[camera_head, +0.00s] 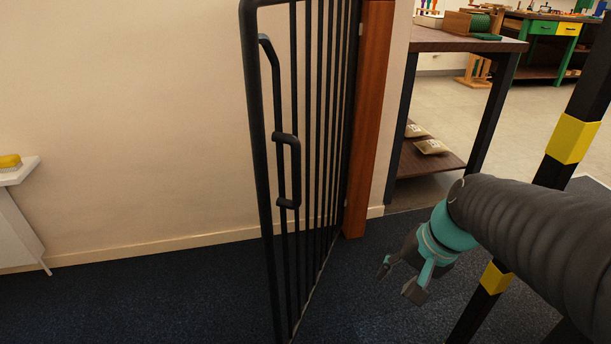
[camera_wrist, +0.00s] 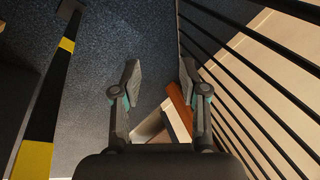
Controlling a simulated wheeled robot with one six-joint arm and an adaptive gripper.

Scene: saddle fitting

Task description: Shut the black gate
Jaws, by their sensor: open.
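The black gate (camera_head: 279,200) of vertical bars stands swung open, hinged on a brown wooden post (camera_head: 369,120), with its free edge towards me. A black loop handle (camera_head: 296,170) sits on its free-edge side in the head view. My gripper (camera_head: 400,279) is open and empty, low and to the right of the gate, apart from the handle. In the wrist view my gripper (camera_wrist: 160,82) has its fingers spread over the dark carpet, with the gate bars (camera_wrist: 250,85) close by its right finger. The handle does not show clearly in the wrist view.
A black and yellow striped post (camera_head: 573,138) stands at the right, behind my arm; it also shows in the wrist view (camera_wrist: 66,44). A brown table (camera_head: 466,45) with a lower shelf stands beyond the opening. A small white table (camera_head: 20,172) stands far left. Dark carpet between is clear.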

